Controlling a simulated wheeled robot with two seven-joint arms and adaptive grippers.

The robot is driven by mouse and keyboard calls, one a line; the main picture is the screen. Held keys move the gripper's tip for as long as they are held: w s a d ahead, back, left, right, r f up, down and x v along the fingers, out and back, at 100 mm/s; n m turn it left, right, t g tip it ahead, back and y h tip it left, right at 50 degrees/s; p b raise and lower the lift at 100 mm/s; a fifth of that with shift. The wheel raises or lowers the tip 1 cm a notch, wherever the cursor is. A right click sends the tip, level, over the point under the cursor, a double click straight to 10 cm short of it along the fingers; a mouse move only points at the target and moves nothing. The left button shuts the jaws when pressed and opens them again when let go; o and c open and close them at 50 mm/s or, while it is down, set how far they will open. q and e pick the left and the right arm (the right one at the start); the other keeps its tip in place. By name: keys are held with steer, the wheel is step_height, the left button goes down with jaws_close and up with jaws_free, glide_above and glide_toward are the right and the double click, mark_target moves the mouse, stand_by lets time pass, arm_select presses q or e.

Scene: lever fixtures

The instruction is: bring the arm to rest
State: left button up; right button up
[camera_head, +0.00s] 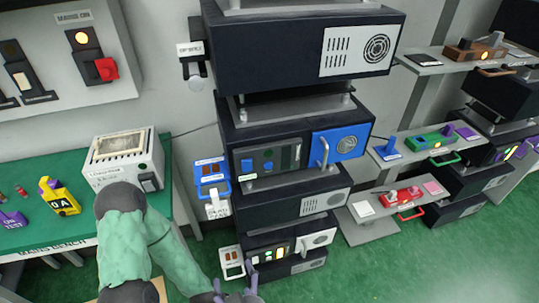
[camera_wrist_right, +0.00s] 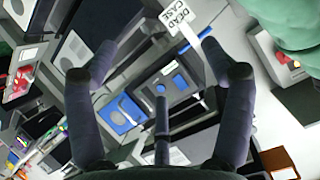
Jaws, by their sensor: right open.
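My right arm, with a green sleeve, rises from the bottom of the head view, bends at a dark joint over the bench's right end and runs down to the bottom centre. My right gripper (camera_head: 236,286) is at the bottom edge there, in front of the lower rack and only partly in frame. In the right wrist view the right gripper (camera_wrist_right: 160,68) shows its dark fingers spread wide, with nothing between them. My left gripper is not in view.
A rack of dark units (camera_head: 290,50) stands at centre, with a blue handled door (camera_head: 340,143). A green bench (camera_head: 45,228) is at left, below a wall panel with a red knob (camera_head: 106,69). Shelves (camera_head: 375,225) stand at right. Green floor (camera_head: 400,275) is clear at lower right.

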steer(key=w+d+f+m+g+h, duration=0.1)
steer(key=w+d+f+g, duration=0.3)
steer(key=f, duration=0.4)
steer(key=w+d+f+g+h, duration=0.1)
steer(key=w+d+f, duration=0.4)
steer(key=f, duration=0.4)
steer(key=s+d+f+m+g+y, duration=0.1)
steer(key=s+d+f+g, duration=0.2)
steer(key=f, duration=0.5)
steer(key=s+d+f+m+g, duration=0.1)
steer(key=s+d+f+g, duration=0.2)
steer(key=s+d+f, duration=0.2)
step_height(320, 180, down, 4)
steer(key=shift+r+m+g+y, duration=0.1)
steer(key=shift+m+g+y, duration=0.3)
stand_by(0.6)
